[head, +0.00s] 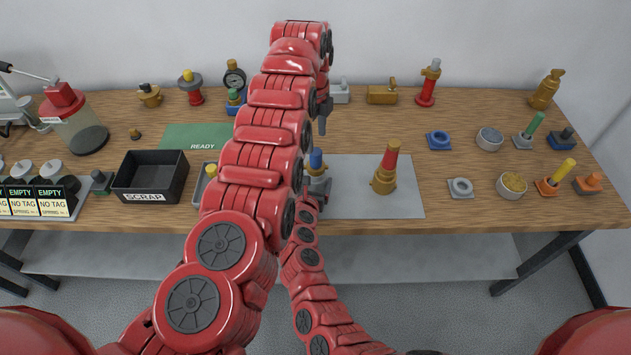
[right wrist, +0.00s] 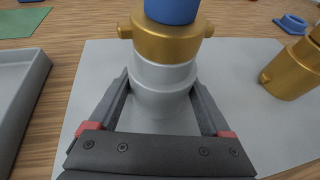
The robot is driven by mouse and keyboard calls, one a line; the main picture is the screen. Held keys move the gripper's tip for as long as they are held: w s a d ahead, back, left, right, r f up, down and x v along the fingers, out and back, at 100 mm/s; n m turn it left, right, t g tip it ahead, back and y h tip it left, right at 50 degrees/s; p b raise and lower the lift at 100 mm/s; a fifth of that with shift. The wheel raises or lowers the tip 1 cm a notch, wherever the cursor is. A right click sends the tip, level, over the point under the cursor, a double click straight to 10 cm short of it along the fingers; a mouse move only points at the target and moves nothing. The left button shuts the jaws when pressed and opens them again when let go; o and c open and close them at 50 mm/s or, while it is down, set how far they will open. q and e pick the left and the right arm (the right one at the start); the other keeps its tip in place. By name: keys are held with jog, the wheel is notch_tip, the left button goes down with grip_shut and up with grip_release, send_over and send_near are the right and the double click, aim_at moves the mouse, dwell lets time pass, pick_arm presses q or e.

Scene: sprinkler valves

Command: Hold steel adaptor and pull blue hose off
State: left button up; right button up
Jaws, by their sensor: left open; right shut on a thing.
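The steel adaptor (right wrist: 162,85) stands upright on the grey mat, a grey cylinder with a gold collar (right wrist: 165,40) above it. The blue hose (right wrist: 173,9) rises from the collar, its top cut off in the right wrist view. In the head view the blue hose (head: 316,160) shows beside my left arm, with the steel adaptor (head: 318,186) partly hidden below it. My right gripper (right wrist: 163,100) is shut around the steel adaptor, one finger on each side. My left gripper (head: 323,116) is open and empty, pointing down above and behind the hose.
A brass fitting with a red hose (head: 384,178) stands to the right on the grey mat (head: 408,205). A black scrap bin (head: 150,182) and a green READY mat (head: 188,137) lie to the left. Several small fittings stand at the right and back.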

aim_at(315, 151)
pick_arm(q)
jog(key=shift+f, duration=0.15)
notch_tip(315, 151, down, 5)
jog(key=shift+a+f, duration=0.1)
jog(key=shift+a, duration=0.05)
pick_arm(e)
jog(key=shift+a, duration=0.1)
pick_arm(q)
jog(key=shift+f, duration=0.65)
grip_shut()
jog(key=shift+r, duration=0.1)
jog(key=shift+r, duration=4.1)
